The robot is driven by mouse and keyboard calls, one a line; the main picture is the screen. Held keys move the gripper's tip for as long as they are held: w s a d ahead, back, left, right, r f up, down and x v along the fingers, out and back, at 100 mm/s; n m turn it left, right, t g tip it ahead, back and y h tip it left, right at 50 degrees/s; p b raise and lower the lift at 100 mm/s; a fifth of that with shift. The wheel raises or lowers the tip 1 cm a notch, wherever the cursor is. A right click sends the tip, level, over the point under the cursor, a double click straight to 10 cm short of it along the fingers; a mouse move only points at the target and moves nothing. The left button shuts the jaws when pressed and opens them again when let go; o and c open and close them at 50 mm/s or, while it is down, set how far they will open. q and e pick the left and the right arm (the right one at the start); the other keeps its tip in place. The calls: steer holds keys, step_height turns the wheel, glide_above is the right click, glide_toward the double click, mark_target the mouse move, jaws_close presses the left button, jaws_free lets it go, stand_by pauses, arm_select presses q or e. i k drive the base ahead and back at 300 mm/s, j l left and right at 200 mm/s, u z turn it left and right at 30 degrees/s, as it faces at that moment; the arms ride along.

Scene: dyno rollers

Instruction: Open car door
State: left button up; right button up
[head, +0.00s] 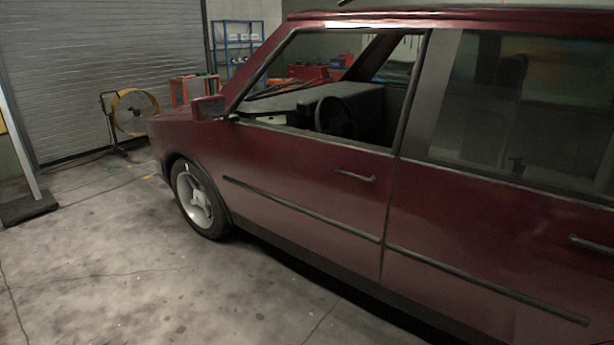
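A dark red car stands across the middle and right of the head view, its front end toward the left. Its front door (300,178) is flush with the body and looks shut. The front door handle (355,176) is a grey bar below the rear part of the window opening. The front window opening shows the steering wheel (336,117) and dashboard inside. The rear door (480,235) also looks shut, with its handle (591,244) at the right edge. Neither of my grippers shows in this view.
Bare concrete floor (110,260) lies open to the left and front of the car. A side mirror (208,107) juts out ahead of the front window. A yellow fan (132,111), a blue shelf (237,42) and a roller shutter (110,60) stand behind.

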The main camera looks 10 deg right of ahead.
mark_target(328, 196)
steer(key=i+j+z, duration=0.2)
steer(key=i, duration=0.3)
steer(key=i+j+z, duration=0.2)
steer(key=i, duration=0.3)
steer(key=i+j+z, duration=0.2)
steer(key=i+j, duration=0.2)
steer(key=i, duration=0.05)
